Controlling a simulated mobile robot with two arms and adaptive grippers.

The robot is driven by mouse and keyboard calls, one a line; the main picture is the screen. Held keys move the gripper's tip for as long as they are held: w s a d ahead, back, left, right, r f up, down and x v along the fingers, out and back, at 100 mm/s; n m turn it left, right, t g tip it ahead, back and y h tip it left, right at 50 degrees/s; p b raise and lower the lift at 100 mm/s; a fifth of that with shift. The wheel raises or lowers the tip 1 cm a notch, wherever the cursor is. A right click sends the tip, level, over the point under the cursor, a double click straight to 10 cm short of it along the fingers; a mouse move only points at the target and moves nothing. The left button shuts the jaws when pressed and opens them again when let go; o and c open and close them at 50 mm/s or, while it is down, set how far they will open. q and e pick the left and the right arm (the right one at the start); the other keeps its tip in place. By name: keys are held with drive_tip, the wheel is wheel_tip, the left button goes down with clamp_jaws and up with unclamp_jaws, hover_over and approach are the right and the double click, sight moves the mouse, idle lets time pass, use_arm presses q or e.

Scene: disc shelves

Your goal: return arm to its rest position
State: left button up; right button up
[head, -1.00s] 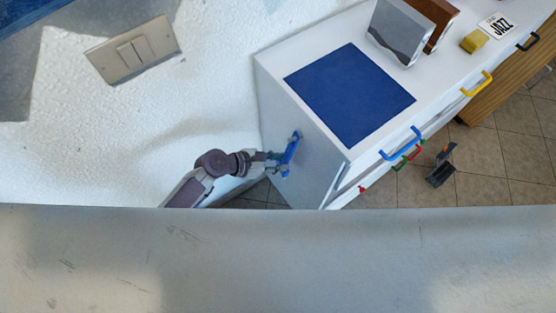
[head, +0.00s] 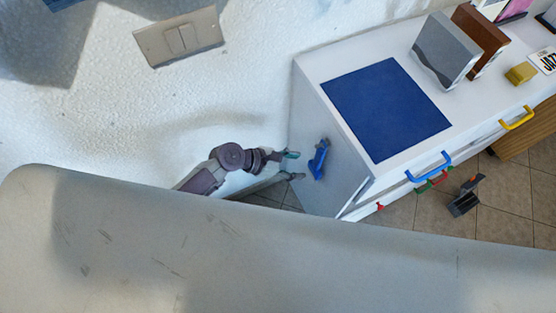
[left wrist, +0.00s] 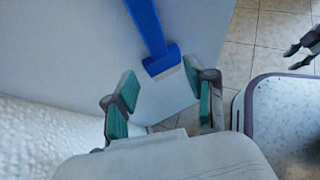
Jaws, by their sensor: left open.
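My left gripper (head: 296,165) is open and empty in the head view. It is just left of a blue handle (head: 318,160) on the grey side of the white cabinet (head: 337,190), with a small gap between them. In the left wrist view the two teal-padded fingers of my left gripper (left wrist: 160,88) stand wide apart. The blue handle (left wrist: 150,30) is beyond them, its near end between and ahead of the fingertips. At the right edge of that view, dark fingers that look like my right gripper (left wrist: 296,57) are partly cut off.
The cabinet top holds a blue mat (head: 386,108), a grey box (head: 445,50), a brown block (head: 481,38) and a small yellow block (head: 521,73). Blue (head: 428,166) and yellow (head: 517,118) handles stick out from its front. A textured white wall (head: 150,110) is at the left.

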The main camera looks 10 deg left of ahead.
use_arm(q)
drive_tip(key=v, duration=1)
drive_tip(key=s+a+f+m+y+p, duration=0.1)
drive_tip(key=s+a+f+m+y, duration=0.2)
drive_tip(key=f, duration=0.4)
drive_tip(key=s+a+f+m+y, duration=0.1)
drive_tip(key=a+f+m+y, duration=0.15)
drive_tip(key=a+f, duration=0.4)
drive_tip(key=s+a+f+m+y+p, duration=0.1)
drive_tip(key=s+a+f+m, duration=0.15)
drive_tip(key=f, duration=0.55)
drive_tip(key=s+f+m+g+y, duration=0.1)
drive_tip(key=s+f+m, duration=0.3)
drive_tip(key=s, duration=0.4)
drive_tip(key=s+a+f+m+g+y, duration=0.1)
drive_tip(key=s+f+m, duration=0.3)
drive_tip(key=s+m, duration=0.3)
drive_tip(key=s+f+m+g+y+p, duration=0.1)
drive_tip(key=s+f+m, duration=0.3)
drive_tip(key=s, duration=0.5)
drive_tip(key=shift+s+a+f+m+y, duration=0.2)
drive_tip(key=shift+s+a+m+y, duration=0.2)
drive_tip(key=shift+m, duration=0.5)
drive_tip(key=shift+w, duration=0.1)
drive_tip(key=shift+c, duration=1)
drive_tip(key=shift+w+d, duration=0.1)
drive_tip(key=shift+c, duration=0.3)
